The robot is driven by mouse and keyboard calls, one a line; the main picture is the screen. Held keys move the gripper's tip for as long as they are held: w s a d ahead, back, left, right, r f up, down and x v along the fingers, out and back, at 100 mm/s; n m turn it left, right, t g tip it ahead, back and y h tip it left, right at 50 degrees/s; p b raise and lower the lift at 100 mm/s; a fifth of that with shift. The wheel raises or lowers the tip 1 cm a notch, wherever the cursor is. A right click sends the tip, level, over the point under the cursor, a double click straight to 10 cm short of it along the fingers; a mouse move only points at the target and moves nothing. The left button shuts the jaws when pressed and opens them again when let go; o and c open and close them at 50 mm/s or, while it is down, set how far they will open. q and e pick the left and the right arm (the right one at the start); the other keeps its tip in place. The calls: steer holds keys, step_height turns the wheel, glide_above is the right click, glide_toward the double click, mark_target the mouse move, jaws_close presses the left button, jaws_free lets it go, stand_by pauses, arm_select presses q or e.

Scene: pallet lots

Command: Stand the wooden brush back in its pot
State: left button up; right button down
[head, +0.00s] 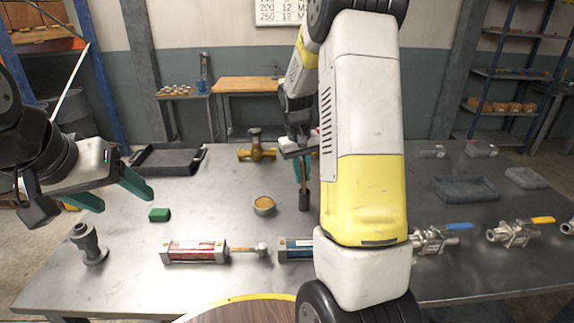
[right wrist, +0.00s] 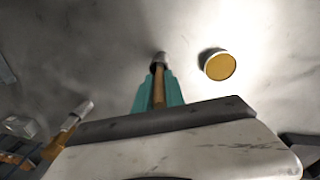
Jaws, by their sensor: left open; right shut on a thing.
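The wooden brush (head: 304,199) hangs nearly upright in the head view, its dark grey end down. My right gripper (head: 301,168) is shut on its upper part. In the right wrist view the brush's wooden shaft (right wrist: 158,88) lies between the teal fingers, grey end outward. I cannot tell if that end touches the table. A small round pot with an ochre inside (head: 264,206) stands on the table, left of the brush and apart from it. It also shows in the right wrist view (right wrist: 219,66). My left gripper (head: 112,191) is open and empty over the table's left side.
A blue cylinder (head: 296,249) is partly hidden by my right arm. A brass valve (head: 257,152) and black tray (head: 168,160) stand behind. Several valves lie right.

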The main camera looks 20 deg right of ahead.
steer(key=shift+f, duration=0.45)
steer(key=c, duration=1.3)
jaws_free()
steer(key=shift+o, duration=0.3)
steer(key=o, duration=0.4)
steer(key=shift+r, duration=0.1)
steer(key=shift+r, duration=5.45)
